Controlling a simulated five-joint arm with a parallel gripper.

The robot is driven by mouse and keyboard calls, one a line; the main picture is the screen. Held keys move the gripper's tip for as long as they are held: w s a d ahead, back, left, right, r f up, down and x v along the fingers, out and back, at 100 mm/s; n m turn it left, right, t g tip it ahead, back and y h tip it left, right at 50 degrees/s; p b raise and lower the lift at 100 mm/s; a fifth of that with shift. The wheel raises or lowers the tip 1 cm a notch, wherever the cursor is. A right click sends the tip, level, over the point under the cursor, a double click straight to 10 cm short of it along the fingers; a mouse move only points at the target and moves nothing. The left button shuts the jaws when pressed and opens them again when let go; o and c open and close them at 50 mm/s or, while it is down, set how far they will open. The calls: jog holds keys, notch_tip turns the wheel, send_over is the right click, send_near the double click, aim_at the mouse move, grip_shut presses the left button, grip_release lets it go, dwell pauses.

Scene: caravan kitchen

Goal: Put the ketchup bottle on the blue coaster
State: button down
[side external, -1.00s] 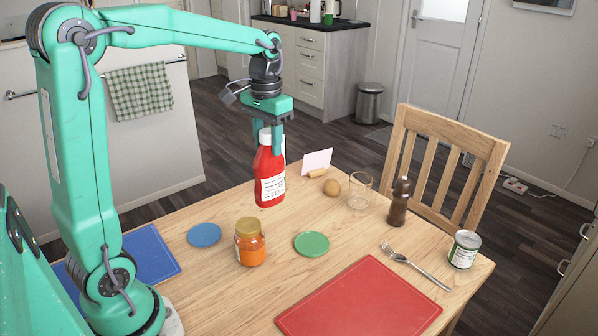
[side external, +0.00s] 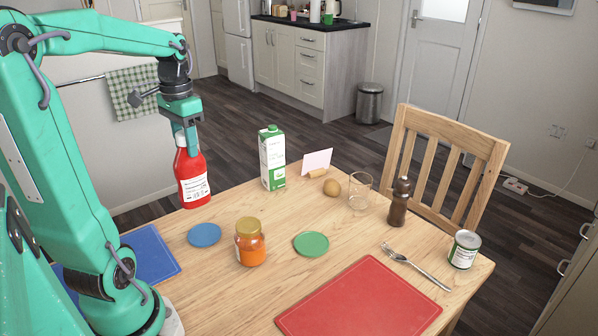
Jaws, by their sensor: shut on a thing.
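The red ketchup bottle (side external: 192,178) has a white label and hangs upright in my gripper (side external: 186,137). My gripper is shut on its top, with the fingers on either side of the cap. The bottle appears to be above the table's far left edge; its exact height is hard to tell. The round blue coaster (side external: 204,235) lies flat and empty on the table, below the bottle in the picture and a little to its right.
An orange jar (side external: 250,243) stands just right of the blue coaster. A green coaster (side external: 311,244) lies further right. A milk carton (side external: 272,158) stands behind, near a card holder (side external: 316,165). A blue mat (side external: 150,255) and red mat (side external: 360,300) lie on the table.

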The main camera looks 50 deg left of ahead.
aim_at(192, 179)
jog(key=shift+f, duration=5)
jog(key=c, duration=0.9)
grip_release()
jog(key=shift+f, duration=0.15)
jog(key=shift+o, duration=0.2)
notch_tip(192, 179, up, 12)
jog(key=shift+a+r, duration=0.15)
jog(key=shift+r, duration=0.05)
jog(key=s+d+f+m+t, duration=0.1)
jog(key=d+t, duration=0.2)
jog(key=d, duration=0.7)
jog(key=d+f+t, duration=0.1)
jog(key=d+t, duration=0.1)
jog(key=d, duration=0.8)
jog(key=shift+s+d+f+m+t, duration=0.25)
jog(key=shift+s+m+t, duration=0.1)
jog(key=shift+m+t, duration=0.05)
